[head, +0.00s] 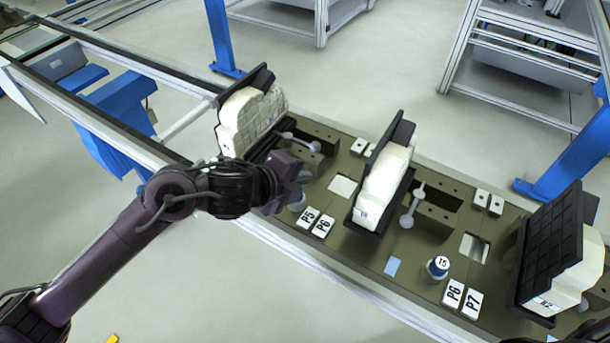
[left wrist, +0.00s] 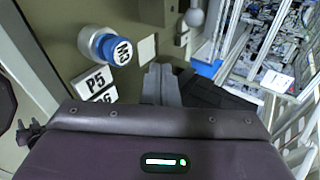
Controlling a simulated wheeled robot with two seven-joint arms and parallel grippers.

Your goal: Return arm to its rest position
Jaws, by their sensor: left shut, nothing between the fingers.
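My left gripper (head: 300,178) is in the head view, over the left part of the olive pallet plate (head: 343,187). It is shut and empty. In the left wrist view its fingers (left wrist: 162,85) are together above the plate. A blue-and-white round knob (left wrist: 108,48) stands beside it there, near the P5 label (left wrist: 97,80). My right gripper does not show clearly; only dark parts of my body appear at the lower right edge of the head view.
White blocks in black holders stand at the left (head: 250,118), middle (head: 382,182) and right (head: 552,262) of the plate. Small levers (head: 411,205) and a blue-and-white knob (head: 437,267) stand up from it. A rail frame (head: 110,128) runs at the left. Grey floor lies in front.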

